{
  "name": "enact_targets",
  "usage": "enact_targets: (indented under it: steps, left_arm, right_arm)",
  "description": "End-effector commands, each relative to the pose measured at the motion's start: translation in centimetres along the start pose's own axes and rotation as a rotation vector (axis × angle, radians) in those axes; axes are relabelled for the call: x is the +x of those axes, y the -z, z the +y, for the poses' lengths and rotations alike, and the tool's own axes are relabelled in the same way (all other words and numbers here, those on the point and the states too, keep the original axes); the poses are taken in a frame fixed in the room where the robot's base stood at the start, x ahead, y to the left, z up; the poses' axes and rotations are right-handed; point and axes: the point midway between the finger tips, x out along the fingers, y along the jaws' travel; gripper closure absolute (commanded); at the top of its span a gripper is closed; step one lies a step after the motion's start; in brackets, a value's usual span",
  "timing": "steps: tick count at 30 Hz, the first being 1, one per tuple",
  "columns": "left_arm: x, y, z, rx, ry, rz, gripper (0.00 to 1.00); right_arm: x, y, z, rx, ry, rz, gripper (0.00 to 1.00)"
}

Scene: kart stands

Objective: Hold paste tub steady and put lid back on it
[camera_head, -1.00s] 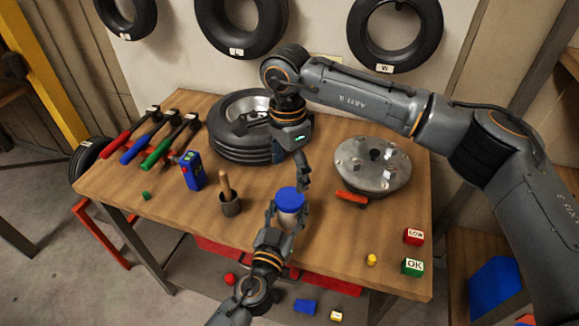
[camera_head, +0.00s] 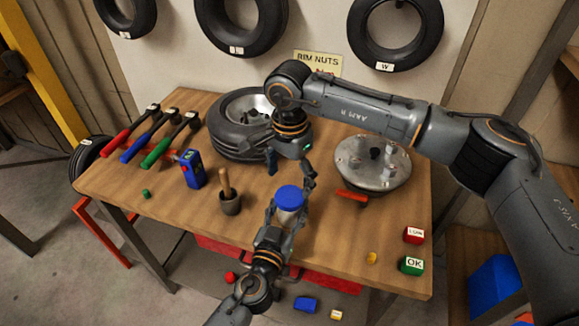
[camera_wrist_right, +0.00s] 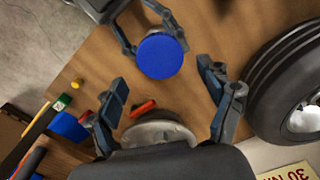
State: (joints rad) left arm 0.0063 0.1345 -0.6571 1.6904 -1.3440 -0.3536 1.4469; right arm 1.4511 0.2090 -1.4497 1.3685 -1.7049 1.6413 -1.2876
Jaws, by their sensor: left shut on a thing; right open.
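The paste tub (camera_head: 287,219) is a pale tub upright above the front middle of the table, with the blue lid (camera_head: 289,198) on its top. I cannot tell whether the lid is fully seated. My left gripper (camera_head: 287,214) is shut on the tub from the front. In the right wrist view the lid (camera_wrist_right: 160,56) shows as a round blue disc that hides most of the tub, beside the left gripper's fingers. My right gripper (camera_head: 293,170) is open and empty just behind the tub, apart from the lid. Its spread fingers also show in the right wrist view (camera_wrist_right: 168,92).

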Motion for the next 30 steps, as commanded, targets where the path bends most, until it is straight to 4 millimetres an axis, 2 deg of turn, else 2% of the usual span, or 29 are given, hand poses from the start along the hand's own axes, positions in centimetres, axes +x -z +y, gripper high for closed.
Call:
enact_targets:
  steps: [3,9,21,27,30]
  left_arm:
    - [0.0,0.0,0.0,0.000,0.000,0.001,1.00]
    - [0.0,0.0,0.0,0.000,0.000,0.001,1.00]
    - [0.0,0.0,0.0,0.000,0.000,0.001,1.00]
    - [0.0,0.0,0.0,0.000,0.000,0.001,1.00]
    - [0.0,0.0,0.0,0.000,0.000,0.001,1.00]
  right_arm:
    - [2.0,0.0,0.0,0.001,-0.002,-0.001,0.20]
    - [4.2,0.0,0.0,0.001,0.000,0.000,0.20]
    - [4.8,0.0,0.0,0.000,0.001,0.000,0.20]
    - [4.8,0.0,0.0,0.000,0.001,0.000,0.61]
    - [4.8,0.0,0.0,0.001,0.001,0.000,0.76]
